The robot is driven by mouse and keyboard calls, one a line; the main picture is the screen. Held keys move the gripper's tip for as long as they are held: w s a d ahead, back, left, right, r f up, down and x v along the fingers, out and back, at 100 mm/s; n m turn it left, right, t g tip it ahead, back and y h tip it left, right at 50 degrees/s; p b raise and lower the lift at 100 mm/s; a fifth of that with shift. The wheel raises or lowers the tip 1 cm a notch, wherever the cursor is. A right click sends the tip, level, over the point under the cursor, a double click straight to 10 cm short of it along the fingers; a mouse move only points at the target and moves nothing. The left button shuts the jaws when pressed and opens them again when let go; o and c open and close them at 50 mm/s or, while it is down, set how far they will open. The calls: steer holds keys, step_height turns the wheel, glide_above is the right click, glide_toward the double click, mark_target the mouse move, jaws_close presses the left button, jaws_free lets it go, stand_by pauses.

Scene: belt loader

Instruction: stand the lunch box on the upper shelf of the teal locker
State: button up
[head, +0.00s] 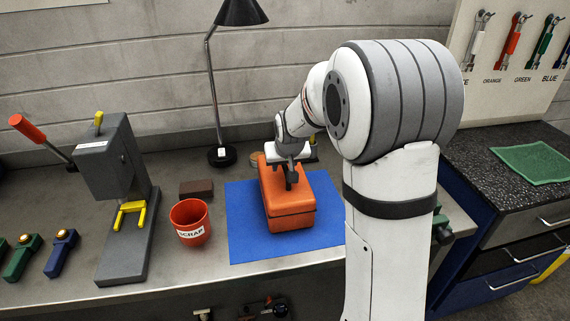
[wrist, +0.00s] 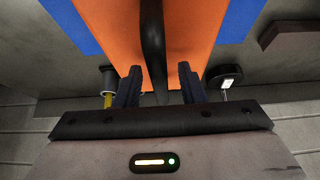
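The orange lunch box (head: 292,218) lies on a blue mat on the workbench, with its dark handle on top. My gripper (head: 289,178) is over the far part of the lunch box, pointing down at the handle. In the wrist view the orange lid (wrist: 108,28) fills the upper middle. The black handle (wrist: 153,40) runs between the two fingers of my gripper (wrist: 160,78). The fingers are apart, with a visible gap beside the handle, so the gripper looks open around it. The teal locker is not in view.
A red scrap cup (head: 190,222) and a brown block (head: 196,188) stand left of the blue mat (head: 241,228). A grey lever press (head: 125,220) is farther left. A black lamp (head: 221,155) stands behind. A dark counter with a green cloth (head: 533,163) is at right.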

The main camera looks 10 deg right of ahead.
steer(key=shift+r, duration=0.25)
steer(key=b+v, duration=0.1)
steer(key=v, duration=1)
steer(key=s+g, duration=0.1)
steer(key=s, duration=1.3)
steer(key=shift+s+f+g, duration=0.25)
steer(key=shift+f+g, duration=0.05)
steer(key=shift+f, duration=0.15)
steer(key=shift+o, duration=0.3)
steer(key=s+f+g, duration=0.1)
steer(key=s+f, duration=0.3)
steer(key=s, duration=0.7)
steer(key=shift+s+d, duration=0.35)
steer(key=shift+s, duration=0.05)
